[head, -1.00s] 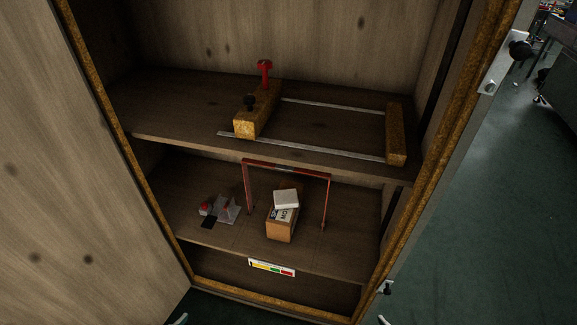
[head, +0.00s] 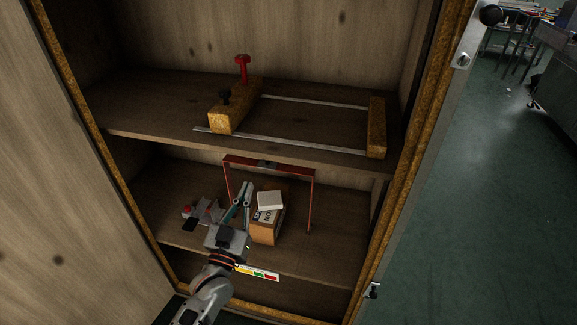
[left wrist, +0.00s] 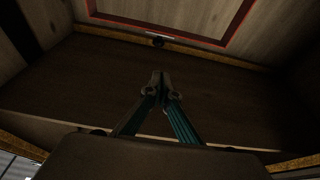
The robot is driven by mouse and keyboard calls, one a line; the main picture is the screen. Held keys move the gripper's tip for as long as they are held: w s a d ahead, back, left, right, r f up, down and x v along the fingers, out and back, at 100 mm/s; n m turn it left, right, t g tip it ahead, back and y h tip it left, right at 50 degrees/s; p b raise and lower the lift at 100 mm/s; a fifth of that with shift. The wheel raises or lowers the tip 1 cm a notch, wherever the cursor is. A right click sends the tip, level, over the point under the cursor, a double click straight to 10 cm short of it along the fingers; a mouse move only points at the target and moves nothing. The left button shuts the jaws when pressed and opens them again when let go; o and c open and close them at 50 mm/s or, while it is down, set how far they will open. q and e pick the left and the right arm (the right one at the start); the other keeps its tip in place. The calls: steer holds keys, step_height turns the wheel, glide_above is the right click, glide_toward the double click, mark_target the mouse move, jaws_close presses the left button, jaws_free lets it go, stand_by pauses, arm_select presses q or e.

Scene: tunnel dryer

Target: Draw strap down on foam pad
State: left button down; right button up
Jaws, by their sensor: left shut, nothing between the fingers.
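A red inverted-U strap (head: 296,171) stands upright on the lower shelf, its top bar well above a small box (head: 264,232). A white block that looks like the foam pad (head: 270,200) rests on the box; a visible gap separates it from the bar. My left gripper (head: 243,187) is shut and empty, just left of the box, below the bar. In the left wrist view its fingertips (left wrist: 158,78) meet. A red outline there (left wrist: 190,38) looks like the strap, with a dark knob below. My right gripper is not in view.
The upper shelf (head: 160,108) holds a wooden clamp frame with rails (head: 320,144), a red knob (head: 243,65) and a black knob. Small red and grey items (head: 205,210) lie left of my gripper. The cabinet door (head: 50,200) and right frame (head: 410,180) flank the opening.

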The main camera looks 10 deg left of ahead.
arm_select(q)
steer(key=f+b+x, duration=0.1)
steer(key=b+x, duration=0.1)
steer(key=x, duration=0.9)
steer(key=shift+w+d+f+t, duration=0.25)
steer(key=shift+w+d+t, duration=0.1)
steer(key=shift+w+t, duration=0.1)
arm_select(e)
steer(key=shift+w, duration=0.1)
arm_select(q)
steer(key=shift+b, duration=0.3)
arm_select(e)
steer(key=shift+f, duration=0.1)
